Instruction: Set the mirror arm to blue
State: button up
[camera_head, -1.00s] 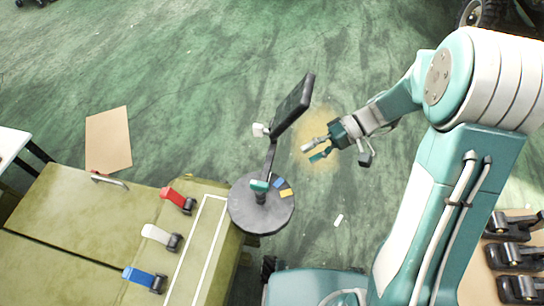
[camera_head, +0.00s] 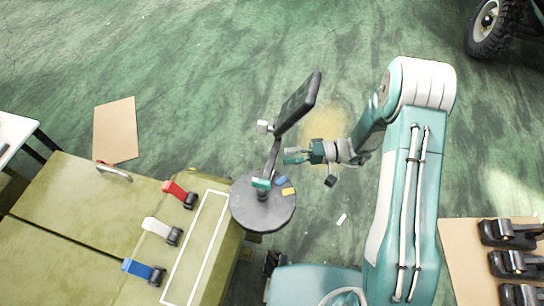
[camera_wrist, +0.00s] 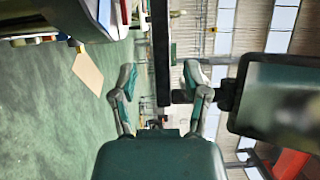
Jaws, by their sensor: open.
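The mirror arm (camera_head: 273,157) is a thin dark post rising from a round grey base (camera_head: 262,213) with a dark rectangular mirror (camera_head: 299,103) on top. The base has a blue mark (camera_head: 281,181) and a yellow mark (camera_head: 288,191). A teal piece (camera_head: 261,184) sits at the arm's foot, left of the blue mark. My gripper (camera_head: 287,156) is open and empty, its fingertips just right of the arm. In the wrist view the dark post (camera_wrist: 161,50) appears between my spread fingers (camera_wrist: 159,75), with the mirror (camera_wrist: 278,100) to the right. Contact cannot be told.
An olive bench with red (camera_head: 180,194), white (camera_head: 162,231) and blue (camera_head: 144,270) levers stands left of the base. A board with black parts (camera_head: 515,264) lies at right. A wheel (camera_head: 490,28) is at top right. Green floor beyond the mirror is clear.

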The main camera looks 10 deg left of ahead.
aim_at(272, 159)
jog(key=x, duration=0.5)
jog(key=shift+c, duration=0.3)
grip_shut()
